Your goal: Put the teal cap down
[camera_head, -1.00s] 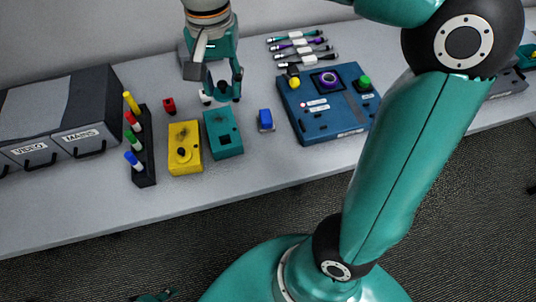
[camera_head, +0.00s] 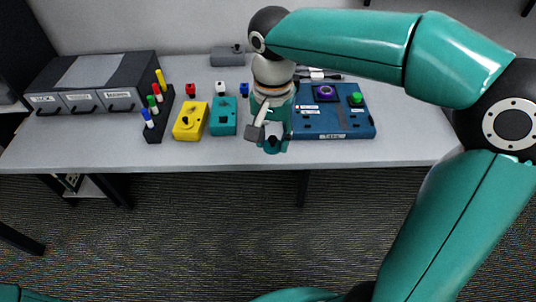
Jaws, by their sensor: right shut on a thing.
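My right gripper (camera_head: 271,147) points down in front of the left edge of the blue panel, near the table's front. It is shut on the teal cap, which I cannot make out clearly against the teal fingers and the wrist. The teal box (camera_head: 223,117) stands to the left of the gripper, apart from it. My left gripper is not in view.
The blue panel (camera_head: 350,123) carries a purple ring and a green knob (camera_head: 356,98). Red (camera_head: 190,90), white (camera_head: 220,88) and blue (camera_head: 245,90) caps stand behind the yellow box (camera_head: 191,121) and the teal box. A pen rack (camera_head: 160,118) stands left. The front table strip is clear.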

